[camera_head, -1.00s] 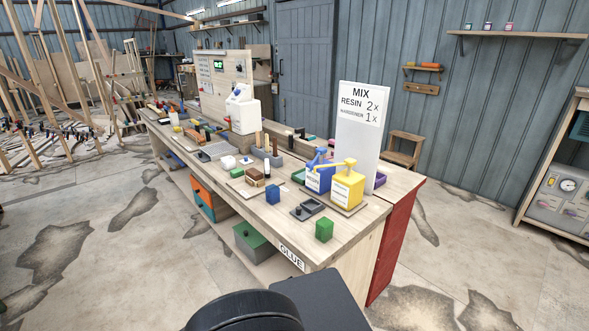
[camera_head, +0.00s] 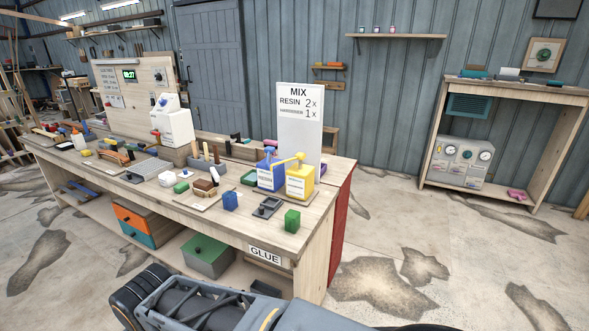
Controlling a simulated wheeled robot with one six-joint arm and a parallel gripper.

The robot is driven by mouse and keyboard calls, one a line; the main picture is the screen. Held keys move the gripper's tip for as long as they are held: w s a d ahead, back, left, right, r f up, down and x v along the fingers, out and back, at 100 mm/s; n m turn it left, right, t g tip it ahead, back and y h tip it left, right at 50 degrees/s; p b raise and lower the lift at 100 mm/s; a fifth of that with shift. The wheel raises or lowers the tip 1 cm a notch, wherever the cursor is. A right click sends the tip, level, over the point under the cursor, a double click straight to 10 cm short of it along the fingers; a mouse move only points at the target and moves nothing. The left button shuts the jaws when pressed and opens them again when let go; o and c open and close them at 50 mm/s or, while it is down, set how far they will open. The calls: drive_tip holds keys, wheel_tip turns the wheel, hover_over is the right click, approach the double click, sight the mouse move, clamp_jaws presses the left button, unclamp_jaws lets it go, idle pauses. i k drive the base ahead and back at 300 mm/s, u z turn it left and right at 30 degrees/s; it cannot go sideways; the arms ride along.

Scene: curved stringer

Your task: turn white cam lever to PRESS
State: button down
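I cannot make out a white cam lever or a PRESS marking anywhere in this view. A grey control box with round gauges (camera_head: 461,161) sits on the lower level of the wooden stand at the right. Its small knobs and labels are too small to read. A white machine (camera_head: 176,127) stands on the workbench, with small parts on its front that I cannot tell apart. My gripper is not in view; only dark and grey parts of my own body show along the bottom edge.
A long wooden workbench (camera_head: 262,231) marked GLUE crosses the left and middle, crowded with tools, coloured blocks, a blue and a yellow dispenser (camera_head: 299,181) and a MIX sign (camera_head: 299,103). The wooden stand (camera_head: 518,91) is at the right. Cracked floor (camera_head: 395,215) between them is clear.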

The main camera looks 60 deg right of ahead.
sight(215, 175)
drive_tip(key=z, duration=0.5)
drive_tip(key=i, duration=2.05)
drive_tip(key=z, duration=1)
